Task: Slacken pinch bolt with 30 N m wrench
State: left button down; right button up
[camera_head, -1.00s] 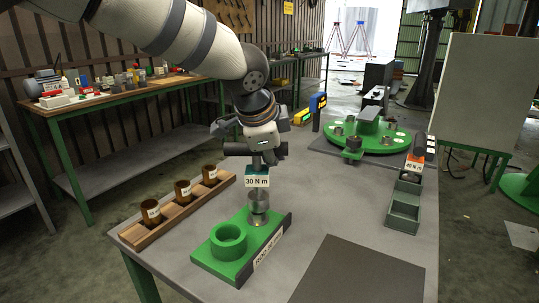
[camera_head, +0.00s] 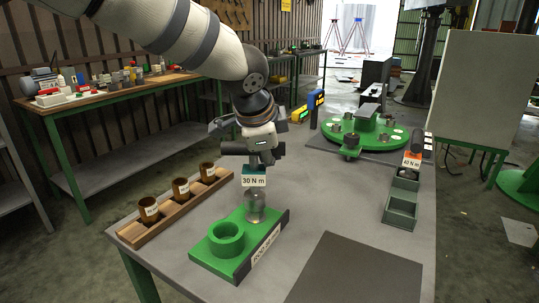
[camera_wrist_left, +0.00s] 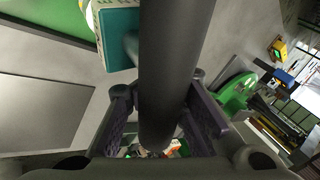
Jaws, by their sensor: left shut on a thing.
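My left gripper (camera_head: 253,150) is shut on the upright 30 N m wrench, whose teal block and white "30 N m" tag (camera_head: 254,181) hang below the jaws. In the left wrist view the wrench's dark shaft (camera_wrist_left: 175,70) runs between the fingers, with the teal block (camera_wrist_left: 121,38) beside it. The wrench's lower end is over a shiny metal cylinder (camera_head: 254,207) on a green labelled fixture (camera_head: 213,263). I cannot tell whether they touch. The pinch bolt cannot be made out. My right gripper is not in view.
A green ring (camera_head: 226,238) stands on the fixture's near end. A wooden rack (camera_head: 146,233) with brown cups lies left. A round green stand (camera_head: 378,140) is at the back. The 40 N m wrench (camera_head: 412,160) and grey bins (camera_head: 400,211) are right. A dark mat (camera_head: 355,272) lies in front.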

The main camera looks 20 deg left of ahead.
aim_at(262, 165)
pick_arm(q)
jog(key=shift+f, duration=0.85)
jog(key=shift+f, duration=0.45)
jog(key=n+y, duration=0.1)
jog(key=n, duration=0.1)
jog(key=a+n+g+y, duration=0.1)
jog(key=n, duration=0.2)
jog(key=w+a+n+y, duration=0.1)
jog(key=n, duration=0.1)
jog(key=shift+n+g+y, duration=0.4)
jog(key=n, duration=0.2)
jog(key=a+n+g+y, duration=0.1)
jog(key=shift+s+a+n+g, duration=0.1)
jog(key=shift+n+g, duration=0.2)
jog(key=shift+n, duration=0.1)
jog(key=n, duration=0.1)
jog(key=n+g, duration=0.1)
jog(key=n, duration=0.1)
jog(key=shift+s+a+g+y, duration=0.25)
jog(key=shift+a+g+y, duration=0.05)
jog(key=shift+a+y, duration=0.1)
jog(key=shift+m, duration=0.4)
jog(key=shift+r, duration=0.15)
